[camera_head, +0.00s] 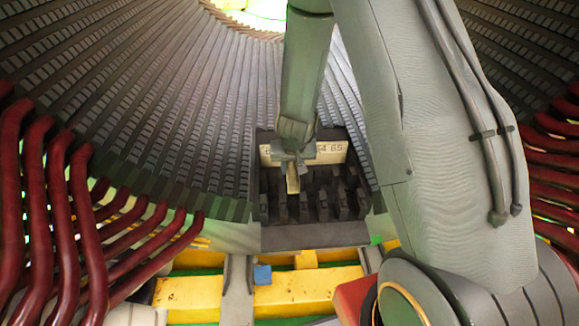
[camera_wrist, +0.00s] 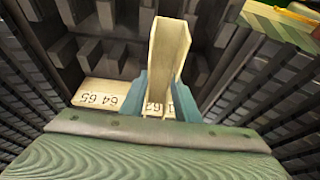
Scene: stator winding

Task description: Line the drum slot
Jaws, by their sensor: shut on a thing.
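My gripper (camera_head: 292,160) points down at the dark rack and is shut on a cream, U-shaped slot liner (camera_head: 293,181). In the wrist view the liner (camera_wrist: 170,45) stands out between the blue-grey fingers of my gripper (camera_wrist: 159,82), its channel open at the far end. The rack (camera_head: 315,236) has dark upright dividers and a cream label strip (camera_head: 331,150) reading 64 and 65; other numbers are partly hidden by my gripper. The liner is over the rack's front; whether it touches a divider I cannot tell. The slotted drum (camera_head: 190,95) curves around behind the rack.
Dark red bent bars (camera_head: 80,205) crowd the left, and more red bars (camera_head: 553,160) stand at the right. Yellow beams (camera_head: 187,298) with a small blue block (camera_head: 262,274) lie below the rack. My arm hides much of the right side.

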